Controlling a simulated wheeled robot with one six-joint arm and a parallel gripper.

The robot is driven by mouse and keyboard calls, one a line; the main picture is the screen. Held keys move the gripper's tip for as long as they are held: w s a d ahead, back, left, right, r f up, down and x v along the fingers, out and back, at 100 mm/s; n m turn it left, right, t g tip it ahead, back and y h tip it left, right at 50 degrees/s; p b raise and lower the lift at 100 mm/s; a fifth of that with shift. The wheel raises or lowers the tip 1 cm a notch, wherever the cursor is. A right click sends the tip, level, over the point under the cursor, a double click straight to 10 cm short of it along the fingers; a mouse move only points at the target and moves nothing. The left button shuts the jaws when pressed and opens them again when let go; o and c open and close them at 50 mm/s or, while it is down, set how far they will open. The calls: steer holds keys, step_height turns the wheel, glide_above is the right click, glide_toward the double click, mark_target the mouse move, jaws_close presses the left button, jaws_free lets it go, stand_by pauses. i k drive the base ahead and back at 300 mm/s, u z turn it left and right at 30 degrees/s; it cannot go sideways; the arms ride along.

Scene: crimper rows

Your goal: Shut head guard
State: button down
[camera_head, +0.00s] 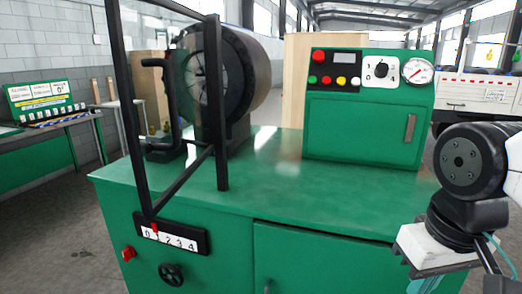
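The head guard (132,120) is a black frame with a see-through middle, in the left half of the head view. It stands swung out at an angle from the crimper head (205,80), its near edge jutting toward me past the cabinet front. Its far upright is close beside the round head. A black bar handle (171,100) shows within the frame's outline; I cannot tell its exact mounting. My gripper (430,262) is at the lower right, well apart from the guard. Its fingertips are cut off or unclear, so its opening cannot be read.
The green cabinet (275,165) carries the head and a control box (365,120) with buttons and a gauge. A numbered strip (170,236), red switch (128,254) and black knob (171,274) are on its front. A side bench (50,125) stands left.

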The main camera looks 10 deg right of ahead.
mark_target(150, 210)
steer(key=z, duration=0.4)
steer(key=k, duration=0.1)
steer(key=u, duration=1.4)
